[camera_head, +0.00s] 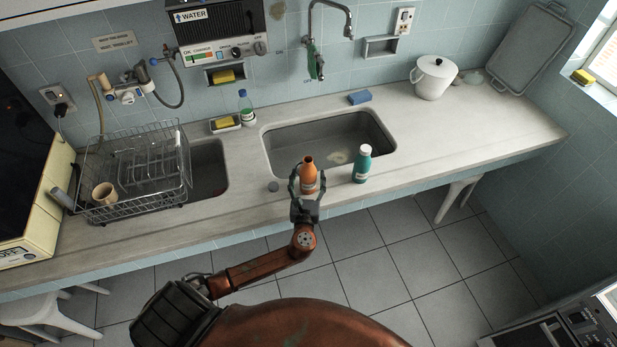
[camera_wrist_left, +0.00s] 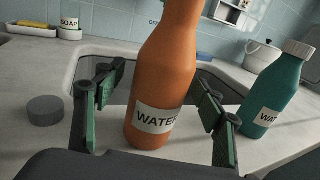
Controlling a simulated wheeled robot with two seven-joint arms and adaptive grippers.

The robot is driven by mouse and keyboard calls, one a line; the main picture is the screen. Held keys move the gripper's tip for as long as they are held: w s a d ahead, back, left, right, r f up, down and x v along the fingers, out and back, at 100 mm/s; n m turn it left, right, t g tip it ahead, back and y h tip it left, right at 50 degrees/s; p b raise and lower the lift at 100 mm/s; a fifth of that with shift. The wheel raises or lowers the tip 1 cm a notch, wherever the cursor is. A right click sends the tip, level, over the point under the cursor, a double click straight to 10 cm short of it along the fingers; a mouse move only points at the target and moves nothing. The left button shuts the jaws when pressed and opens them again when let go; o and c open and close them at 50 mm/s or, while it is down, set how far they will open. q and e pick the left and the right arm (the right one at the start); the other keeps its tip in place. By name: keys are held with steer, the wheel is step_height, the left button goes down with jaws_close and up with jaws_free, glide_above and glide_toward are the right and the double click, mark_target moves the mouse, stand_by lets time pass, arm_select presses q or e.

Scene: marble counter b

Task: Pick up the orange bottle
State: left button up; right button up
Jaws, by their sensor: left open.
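The orange bottle (camera_head: 309,172) stands upright on the counter at the front edge of the larger sink. It has a white WATER label and fills the middle of the left wrist view (camera_wrist_left: 165,80). My left gripper (camera_head: 307,181) is open, with one finger on each side of the bottle. In the left wrist view its green-padded fingers (camera_wrist_left: 158,112) flank the bottle, and gaps show between the pads and the bottle. My right gripper is not in view.
A teal bottle (camera_head: 362,164) stands close by on the right. A grey round stopper (camera_wrist_left: 45,109) lies on the left. The sink (camera_head: 330,140) opens behind the bottle. A dish rack (camera_head: 135,170) stands on the left, a white pot (camera_head: 433,78) at the back right.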

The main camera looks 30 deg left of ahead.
arm_select(q)
steer(key=shift+w+a, duration=0.2)
steer(key=shift+w, duration=0.15)
steer(key=shift+c, duration=0.7)
steer(key=c, duration=1.1)
